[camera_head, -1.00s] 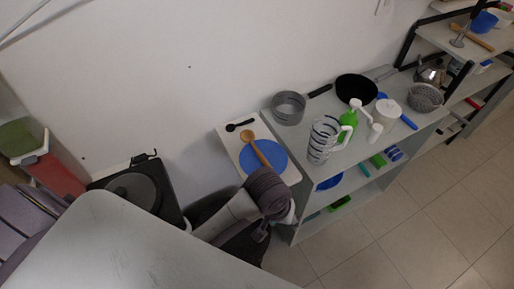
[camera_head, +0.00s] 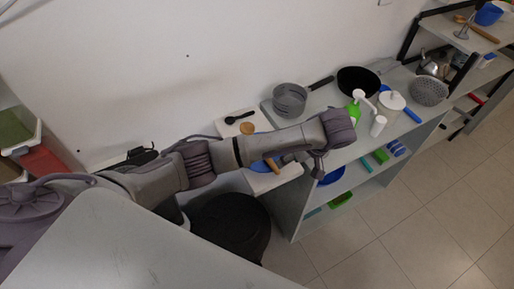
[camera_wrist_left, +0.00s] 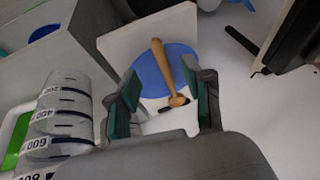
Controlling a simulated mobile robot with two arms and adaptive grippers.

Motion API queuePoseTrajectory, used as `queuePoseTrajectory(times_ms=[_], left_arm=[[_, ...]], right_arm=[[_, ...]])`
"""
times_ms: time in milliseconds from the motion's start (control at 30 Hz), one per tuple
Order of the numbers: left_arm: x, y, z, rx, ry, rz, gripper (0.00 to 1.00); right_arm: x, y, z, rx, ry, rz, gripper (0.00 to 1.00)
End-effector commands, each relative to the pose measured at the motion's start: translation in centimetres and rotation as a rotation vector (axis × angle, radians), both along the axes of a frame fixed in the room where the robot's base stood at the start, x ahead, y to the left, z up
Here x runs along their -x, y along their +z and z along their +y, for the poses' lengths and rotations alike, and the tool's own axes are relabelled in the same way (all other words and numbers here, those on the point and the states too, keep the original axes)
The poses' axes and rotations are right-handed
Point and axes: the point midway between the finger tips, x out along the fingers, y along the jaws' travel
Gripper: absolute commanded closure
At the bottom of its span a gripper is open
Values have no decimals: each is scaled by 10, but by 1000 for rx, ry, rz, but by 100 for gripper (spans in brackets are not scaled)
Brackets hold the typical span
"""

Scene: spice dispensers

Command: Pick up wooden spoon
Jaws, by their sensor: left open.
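The wooden spoon (camera_head: 247,128) lies on a blue round plate (camera_head: 257,166) on a white board (camera_head: 226,128). My left gripper (camera_head: 298,160) is open. In the wrist view its fingers (camera_wrist_left: 164,90) stand on either side of the spoon, apart from it. How high they are above it I cannot tell. My right gripper is not in view.
A striped measuring jug (camera_wrist_left: 58,115) stands close beside my left gripper.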

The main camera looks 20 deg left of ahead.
Motion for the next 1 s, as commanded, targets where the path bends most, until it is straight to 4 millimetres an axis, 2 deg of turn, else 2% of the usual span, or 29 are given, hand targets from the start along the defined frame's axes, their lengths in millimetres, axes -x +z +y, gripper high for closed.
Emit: queuePoseTrajectory(times_ms=[33, 233, 367, 467, 567, 700, 967, 1000], left_arm=[[0, -19, 4, 1, 1, 3, 50], [-3, -33, 14, 2, -1, -1, 50], [-4, -37, 17, 1, -1, 0, 50], [-5, -48, 23, -1, -1, 1, 50], [-8, -60, 30, -2, -1, 2, 50], [-9, -76, 35, 0, -2, 0, 50], [-9, -80, 36, 2, -3, -1, 50], [-9, -80, 36, 2, -3, -1, 54]], right_arm=[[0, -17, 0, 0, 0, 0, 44], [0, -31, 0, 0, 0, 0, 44], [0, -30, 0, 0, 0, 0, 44], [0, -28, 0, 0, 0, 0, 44], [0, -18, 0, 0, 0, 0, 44], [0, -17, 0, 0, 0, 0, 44], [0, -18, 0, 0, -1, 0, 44], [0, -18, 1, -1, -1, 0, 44]])
